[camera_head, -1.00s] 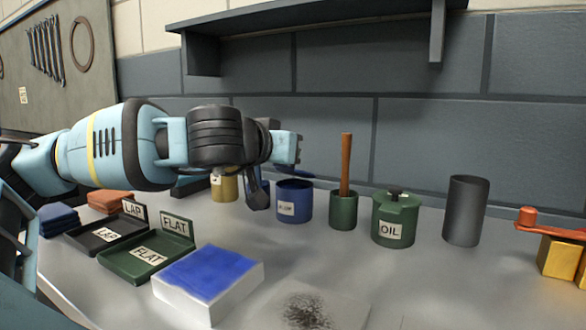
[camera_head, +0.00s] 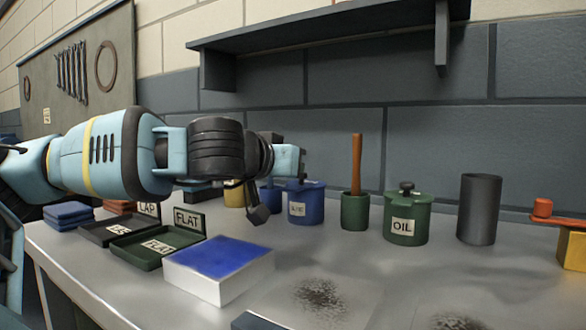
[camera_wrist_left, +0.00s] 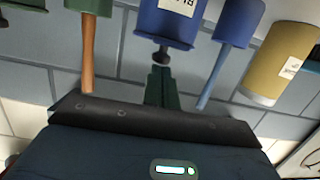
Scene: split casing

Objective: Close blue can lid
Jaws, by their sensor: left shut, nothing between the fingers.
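The blue can (camera_head: 306,207) with a white label stands on the bench. Its lid (camera_head: 304,186) lies across the top, and no open mouth shows; whether it is fully seated I cannot tell. The can (camera_wrist_left: 172,22) appears upside down in the left wrist view, with the lid's dark knob (camera_wrist_left: 161,57) at its edge. My left gripper (camera_head: 302,165) is just above the lid, shut and empty. Its fingers (camera_wrist_left: 158,80) show close to the knob in the wrist view; whether they touch it I cannot tell. My right gripper is not in view.
A green pot with a wooden handle (camera_head: 354,208) and a green OIL can (camera_head: 407,217) stand to the right, then a dark cylinder (camera_head: 479,210). A smaller blue pot (camera_head: 268,198) is on the left. Green tray (camera_head: 150,262) and blue-topped block (camera_head: 218,272) lie in front.

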